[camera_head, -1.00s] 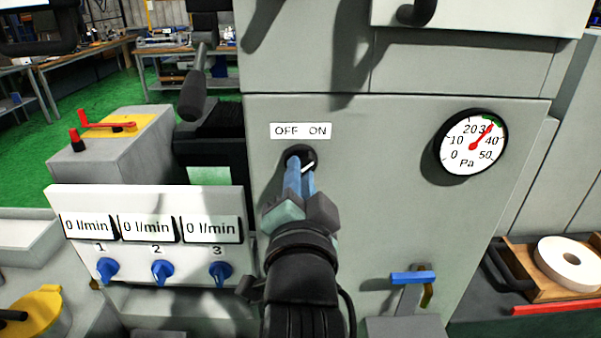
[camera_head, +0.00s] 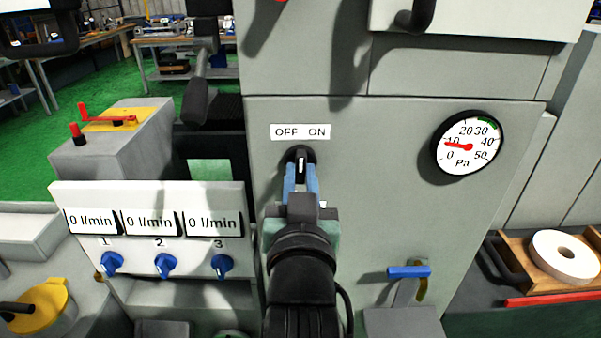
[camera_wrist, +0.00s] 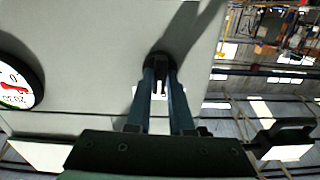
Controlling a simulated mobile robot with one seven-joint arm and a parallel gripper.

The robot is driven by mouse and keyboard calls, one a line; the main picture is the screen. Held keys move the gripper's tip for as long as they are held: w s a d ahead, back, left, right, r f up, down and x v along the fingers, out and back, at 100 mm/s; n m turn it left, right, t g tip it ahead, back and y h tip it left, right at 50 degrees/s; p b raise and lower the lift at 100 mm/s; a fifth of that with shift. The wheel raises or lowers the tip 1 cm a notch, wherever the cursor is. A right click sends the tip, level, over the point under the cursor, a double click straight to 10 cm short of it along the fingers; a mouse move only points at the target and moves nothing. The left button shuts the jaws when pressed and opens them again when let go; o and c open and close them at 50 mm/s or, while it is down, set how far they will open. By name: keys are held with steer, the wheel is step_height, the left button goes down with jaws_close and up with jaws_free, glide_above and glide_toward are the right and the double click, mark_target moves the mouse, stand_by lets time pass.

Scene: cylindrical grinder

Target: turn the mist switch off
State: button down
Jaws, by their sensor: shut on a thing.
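The mist switch (camera_head: 301,155) is a round black knob with a white mark, on the grey panel just under the OFF ON label (camera_head: 300,131). Its white mark stands about upright, between the two words. My gripper (camera_head: 301,174) has its blue fingers shut on the knob, one on each side, and they hide part of it. In the wrist view the fingers (camera_wrist: 160,85) reach to the dark knob (camera_wrist: 160,64) at the panel, with its pale mark between them.
A round pressure gauge (camera_head: 467,143) on the right of the panel reads about 10. Three blue knobs (camera_head: 165,265) under 0 l/min displays are at lower left. A blue-handled lever (camera_head: 409,271) is low on the right. The panel around the switch is clear.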

steer(key=shift+f+n, duration=0.1)
steer(key=shift+n, duration=0.3)
steer(key=c, duration=0.8)
jaws_free()
steer(key=s+p, duration=0.6)
steer(key=s, duration=0.7)
